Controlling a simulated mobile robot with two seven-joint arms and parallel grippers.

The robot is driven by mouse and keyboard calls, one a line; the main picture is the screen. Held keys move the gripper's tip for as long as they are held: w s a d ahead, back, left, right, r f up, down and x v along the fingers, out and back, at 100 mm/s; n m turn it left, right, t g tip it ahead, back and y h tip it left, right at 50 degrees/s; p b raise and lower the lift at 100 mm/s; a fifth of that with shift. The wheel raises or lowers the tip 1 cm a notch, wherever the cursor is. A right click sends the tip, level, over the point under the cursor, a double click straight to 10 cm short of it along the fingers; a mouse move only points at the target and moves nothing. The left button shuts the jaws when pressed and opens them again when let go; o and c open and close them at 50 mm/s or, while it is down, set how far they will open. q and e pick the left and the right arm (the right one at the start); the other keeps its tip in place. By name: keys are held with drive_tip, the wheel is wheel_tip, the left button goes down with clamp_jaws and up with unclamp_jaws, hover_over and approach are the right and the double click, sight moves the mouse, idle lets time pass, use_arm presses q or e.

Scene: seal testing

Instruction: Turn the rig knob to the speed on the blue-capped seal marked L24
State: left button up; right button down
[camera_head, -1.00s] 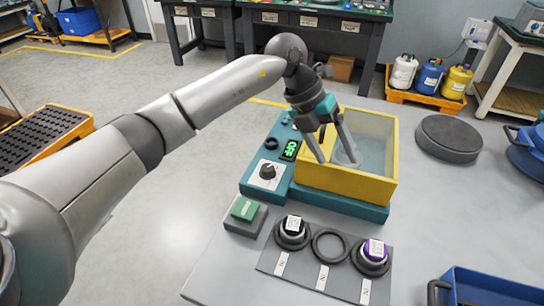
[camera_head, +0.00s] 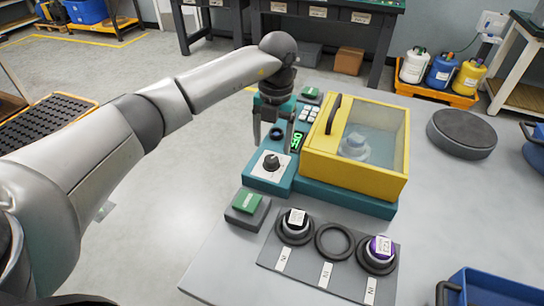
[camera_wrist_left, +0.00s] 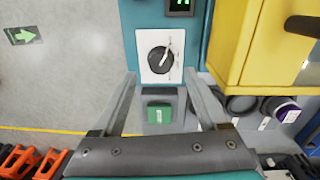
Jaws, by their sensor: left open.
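The rig knob (camera_head: 270,162) is a dark round dial on a white plate on the rig's teal base. In the left wrist view the knob (camera_wrist_left: 161,59) lies ahead between the finger lines, its pale pointer toward the upper right. My left gripper (camera_head: 272,122) is open and empty, above the rig's left side and apart from the knob. A seal with a bluish top (camera_head: 354,146) shows through the clear window of the yellow chamber (camera_head: 350,172); its marking is not readable. My right gripper is out of view.
A green display (camera_head: 296,142) sits beside the knob. A green button (camera_head: 246,202) stands in front of the rig. A grey mat (camera_head: 310,266) holds black-capped (camera_head: 296,222) and purple-capped (camera_head: 381,248) seals, with an empty ring between them. A dark round disc (camera_head: 461,132) is at right.

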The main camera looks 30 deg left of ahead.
sight(272, 158)
use_arm(q)
drive_tip(key=shift+a+f+b, duration=0.1)
drive_tip(key=shift+f+b, duration=0.3)
drive_tip(key=shift+f, duration=1.95)
clamp_jaws()
